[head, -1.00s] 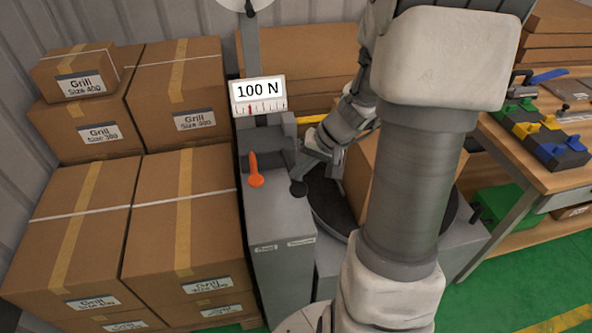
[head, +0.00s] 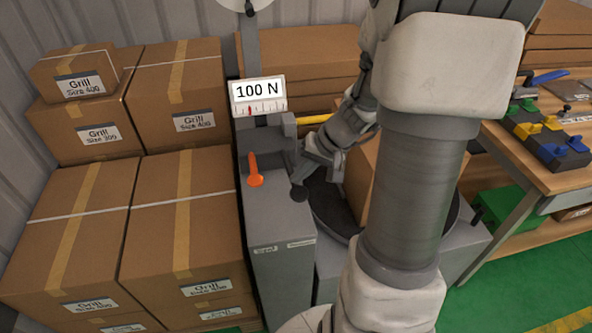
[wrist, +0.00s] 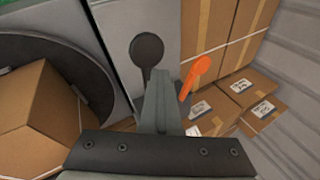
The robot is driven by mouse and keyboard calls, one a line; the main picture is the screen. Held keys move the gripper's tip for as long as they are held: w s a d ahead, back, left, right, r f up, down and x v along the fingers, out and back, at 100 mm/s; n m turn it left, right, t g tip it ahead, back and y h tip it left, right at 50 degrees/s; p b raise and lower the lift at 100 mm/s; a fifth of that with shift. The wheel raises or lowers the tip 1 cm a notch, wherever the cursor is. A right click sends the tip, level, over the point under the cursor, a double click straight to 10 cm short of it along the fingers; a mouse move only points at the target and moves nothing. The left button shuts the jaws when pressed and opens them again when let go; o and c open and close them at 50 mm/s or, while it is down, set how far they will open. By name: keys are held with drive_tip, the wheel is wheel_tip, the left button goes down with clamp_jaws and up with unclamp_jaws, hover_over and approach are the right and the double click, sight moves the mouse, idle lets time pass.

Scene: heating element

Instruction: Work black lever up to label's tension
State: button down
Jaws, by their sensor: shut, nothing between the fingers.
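The black lever's round dark knob (head: 298,194) shows low on the right side of the grey machine (head: 278,225). In the wrist view the knob (wrist: 147,48) stands just beyond my fingertips, with its stem running down behind them. My gripper (head: 304,176) is shut and empty, right beside the lever; whether it touches the lever I cannot tell. The gripper (wrist: 160,100) fills the lower middle of the wrist view. A white label (head: 258,92) above the machine reads 100 N, with a red pointer on the left part of its scale.
An orange lever (head: 254,170) stands left of the black one, and close to my fingers in the wrist view. A cardboard box (head: 366,170) sits on the dark turntable (head: 327,205). Stacked boxes (head: 185,220) crowd the left. A workbench (head: 520,165) stands right.

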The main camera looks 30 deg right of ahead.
sight(299, 189)
drive_tip(key=shift+s+a+f+b, duration=0.15)
drive_tip(key=shift+s+f+b, duration=0.2)
drive_tip(key=shift+f+b, duration=0.35)
drive_tip(key=shift+s+a+f+b, duration=0.1)
drive_tip(key=shift+s+f+b, duration=0.2)
drive_tip(key=shift+f+b, duration=0.4)
idle(1.1)
drive_tip(key=shift+r, duration=0.15)
idle(0.4)
drive_tip(key=shift+w+r+p, duration=0.2)
drive_tip(key=shift+r+p, duration=0.45)
drive_tip(key=shift+r, duration=0.15)
drive_tip(key=shift+w+d+r+p, duration=0.15)
drive_tip(key=shift+w+r+p, duration=0.25)
drive_tip(key=shift+r+p, duration=0.4)
drive_tip(key=shift+w+d+r+p, duration=0.15)
drive_tip(key=shift+w+r+p, duration=0.3)
drive_tip(key=shift+r, duration=0.6)
drive_tip(key=shift+w+d+r+p, duration=0.15)
drive_tip(key=shift+w+r+p, duration=0.2)
drive_tip(key=shift+r+p, duration=0.45)
drive_tip(key=shift+r, duration=0.15)
drive_tip(key=r+p, duration=0.1)
drive_tip(key=w+r+p, duration=0.1)
drive_tip(key=r, duration=0.1)
drive_tip(key=w+r+p, duration=0.1)
drive_tip(key=shift+d+r, duration=0.25)
